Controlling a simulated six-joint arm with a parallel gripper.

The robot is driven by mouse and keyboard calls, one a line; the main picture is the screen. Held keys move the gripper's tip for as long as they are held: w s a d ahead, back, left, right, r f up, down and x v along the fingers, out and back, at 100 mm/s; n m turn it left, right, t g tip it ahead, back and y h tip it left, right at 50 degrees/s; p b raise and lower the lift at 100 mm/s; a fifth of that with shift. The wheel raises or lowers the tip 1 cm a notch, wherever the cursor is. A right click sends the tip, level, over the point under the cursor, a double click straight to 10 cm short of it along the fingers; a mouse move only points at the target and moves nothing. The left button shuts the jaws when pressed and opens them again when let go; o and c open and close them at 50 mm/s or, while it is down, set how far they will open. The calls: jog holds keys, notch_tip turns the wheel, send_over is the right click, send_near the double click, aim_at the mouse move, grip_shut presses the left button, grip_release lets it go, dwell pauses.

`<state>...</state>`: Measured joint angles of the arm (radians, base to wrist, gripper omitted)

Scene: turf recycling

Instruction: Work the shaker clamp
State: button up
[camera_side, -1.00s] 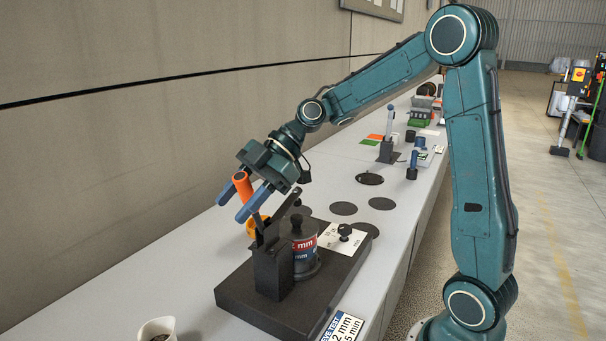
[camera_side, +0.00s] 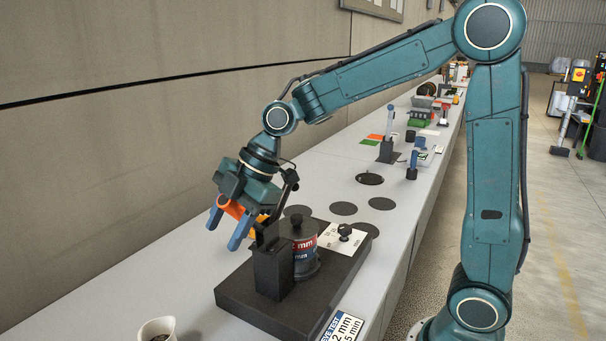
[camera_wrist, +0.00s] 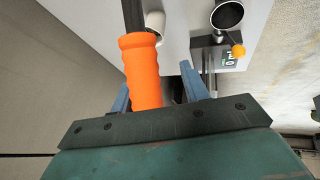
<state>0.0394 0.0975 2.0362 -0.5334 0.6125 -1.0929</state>
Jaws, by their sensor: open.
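The shaker clamp stands on a black base (camera_side: 240,293), with a dark upright block (camera_side: 272,272) at its near side. Its orange lever handle (camera_side: 232,209) lies between the blue fingers of my gripper (camera_side: 224,232), left of the block. In the wrist view the orange handle (camera_wrist: 141,70) runs up between my open fingers (camera_wrist: 158,85), nearer the left one, on a dark bar. My gripper is open around the handle and not closed on it. A grey sieve canister (camera_side: 304,250) with red and blue labels stands on the base beside the block, with a dark knob on top.
A white plate with a black knob (camera_side: 345,232) lies on the base. A white cup (camera_side: 158,328) stands at the front left, and a sign (camera_side: 345,325) lies at the front edge. Dark discs (camera_side: 343,208) and other stations line the bench behind.

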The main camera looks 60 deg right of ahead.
jog(key=s+a+v, duration=0.1)
jog(key=v, duration=1.2)
jog(key=s+d+f+m+t+h, duration=0.1)
jog(key=s+d+f+m+h, duration=0.1)
jog(key=s+m, duration=0.6)
jog(key=s+d+f+m+t+h, duration=0.1)
jog(key=s+d+f+m+h, duration=0.1)
jog(key=s+f+m, duration=0.4)
jog(key=shift+s+d+m+h, duration=0.4)
jog(key=shift+s+d+m, duration=0.45)
jog(key=shift+s+m, duration=0.6)
jog(key=shift+s, duration=0.15)
